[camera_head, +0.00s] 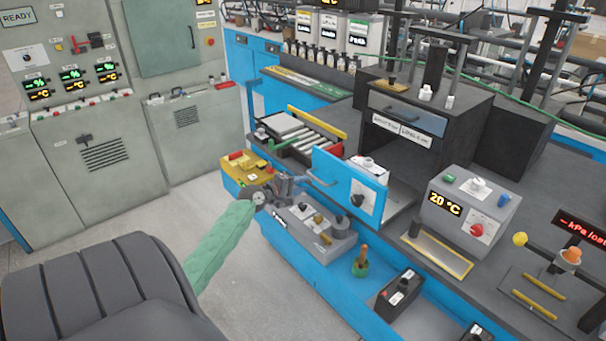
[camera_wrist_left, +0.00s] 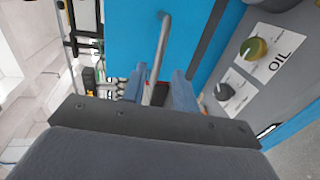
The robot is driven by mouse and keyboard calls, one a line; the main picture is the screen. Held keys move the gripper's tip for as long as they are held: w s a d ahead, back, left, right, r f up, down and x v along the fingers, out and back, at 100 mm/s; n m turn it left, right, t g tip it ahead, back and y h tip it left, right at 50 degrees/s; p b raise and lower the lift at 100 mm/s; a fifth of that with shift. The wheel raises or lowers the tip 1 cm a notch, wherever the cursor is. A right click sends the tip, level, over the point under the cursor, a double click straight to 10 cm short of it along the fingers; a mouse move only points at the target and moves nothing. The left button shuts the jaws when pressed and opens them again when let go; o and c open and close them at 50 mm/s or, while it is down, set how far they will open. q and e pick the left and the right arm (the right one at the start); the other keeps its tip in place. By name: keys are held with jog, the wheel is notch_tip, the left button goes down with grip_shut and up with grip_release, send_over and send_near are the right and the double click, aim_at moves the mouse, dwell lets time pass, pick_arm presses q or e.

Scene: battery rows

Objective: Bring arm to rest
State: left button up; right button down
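My left arm, in a green sleeve, reaches in from the lower left in the head view. My left gripper (camera_head: 292,183) is beside the open blue door (camera_head: 349,186) of the dark chamber. In the left wrist view the two fingers (camera_wrist_left: 160,88) stand apart with a gap. The grey door handle (camera_wrist_left: 163,48) lies ahead of them and runs down toward that gap. The handle (camera_head: 321,181) also shows in the head view just right of the gripper. I cannot tell whether the fingers touch it. My right gripper is not in view.
A grey control box (camera_head: 318,232) with knobs is just below the gripper. A yellow box (camera_head: 247,171) is to its left. The chamber (camera_head: 403,163) and a 20 °C control unit (camera_head: 468,213) stand on the bench at right. The floor (camera_head: 190,207) between cabinets and bench is clear.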

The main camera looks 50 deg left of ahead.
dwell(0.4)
